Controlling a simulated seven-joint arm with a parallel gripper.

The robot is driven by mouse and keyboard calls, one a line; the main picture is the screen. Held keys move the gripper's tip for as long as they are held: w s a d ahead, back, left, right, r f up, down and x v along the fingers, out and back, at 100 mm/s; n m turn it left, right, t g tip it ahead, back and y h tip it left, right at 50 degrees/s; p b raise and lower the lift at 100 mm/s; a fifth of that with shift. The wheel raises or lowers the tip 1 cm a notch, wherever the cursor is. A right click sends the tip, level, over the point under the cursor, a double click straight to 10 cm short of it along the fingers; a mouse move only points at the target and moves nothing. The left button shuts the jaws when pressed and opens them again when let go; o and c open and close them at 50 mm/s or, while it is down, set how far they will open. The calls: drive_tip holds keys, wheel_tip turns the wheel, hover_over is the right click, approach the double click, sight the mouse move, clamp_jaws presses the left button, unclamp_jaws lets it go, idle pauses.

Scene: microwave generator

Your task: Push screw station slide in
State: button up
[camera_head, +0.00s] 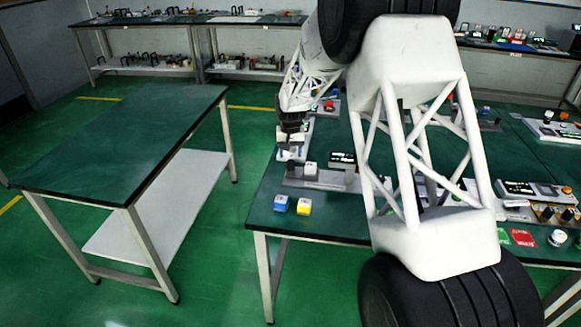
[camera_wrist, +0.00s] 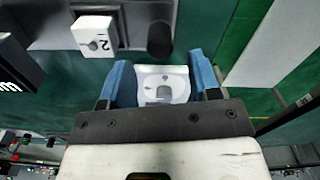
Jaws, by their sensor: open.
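My gripper (camera_head: 291,128) is at the left edge of the dark green table, pointing down. In the wrist view my gripper (camera_wrist: 159,72) is open, with its two blue fingers apart. A pale, plate-like part (camera_wrist: 174,80) with a grey rounded feature shows between the fingers; whether they touch it is unclear. It may be the slide, but I cannot tell for sure. A grey station base (camera_wrist: 58,32) lies just beyond the fingers, bearing a white block marked 2 (camera_wrist: 95,33) and a black round knob (camera_wrist: 160,39). How far in the slide sits is not clear.
A blue block (camera_head: 281,203) and a yellow block (camera_head: 304,206) lie near the table's front left corner. A black display (camera_head: 343,159) stands close to the gripper's right. Another green-topped table (camera_head: 120,140) is bare, across a floor gap to the left.

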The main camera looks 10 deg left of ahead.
sight(291, 161)
drive_tip(key=shift+f, duration=3.35)
drive_tip(key=shift+c, duration=0.2)
clamp_jaws()
